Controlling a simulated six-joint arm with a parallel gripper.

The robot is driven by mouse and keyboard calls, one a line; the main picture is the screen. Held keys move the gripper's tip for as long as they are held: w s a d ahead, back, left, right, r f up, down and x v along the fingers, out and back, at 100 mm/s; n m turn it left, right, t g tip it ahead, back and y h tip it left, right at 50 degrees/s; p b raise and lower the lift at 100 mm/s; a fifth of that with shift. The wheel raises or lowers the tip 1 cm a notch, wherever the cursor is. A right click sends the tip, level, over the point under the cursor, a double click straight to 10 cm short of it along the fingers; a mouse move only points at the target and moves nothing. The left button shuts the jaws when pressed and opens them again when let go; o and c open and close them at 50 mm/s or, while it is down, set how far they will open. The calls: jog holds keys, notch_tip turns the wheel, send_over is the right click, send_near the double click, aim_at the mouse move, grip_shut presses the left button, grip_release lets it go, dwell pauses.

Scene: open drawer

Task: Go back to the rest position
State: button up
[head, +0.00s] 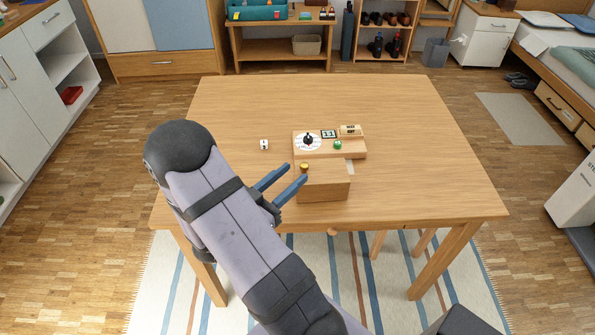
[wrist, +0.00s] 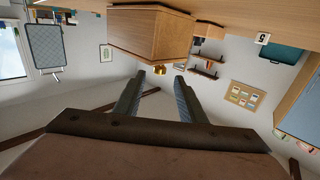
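My gripper (head: 294,175) reaches in from the lower left of the head view, with two blue fingers spread apart and nothing between them. The wooden box (head: 323,190) is just right of the fingertips, near the table's front edge. A small brass knob (head: 304,166) shows beside it, close to the fingertips. In the wrist view, the box (wrist: 150,35) hangs at the top and the knob (wrist: 160,70) appears just beyond the gap of my gripper (wrist: 160,79). I see no clear contact with the knob. How far any drawer is open, I cannot tell.
A white die (head: 264,144) lies to the left. The rest of the table (head: 420,150) is clear.

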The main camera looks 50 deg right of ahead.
jog(key=shift+a, duration=0.75)
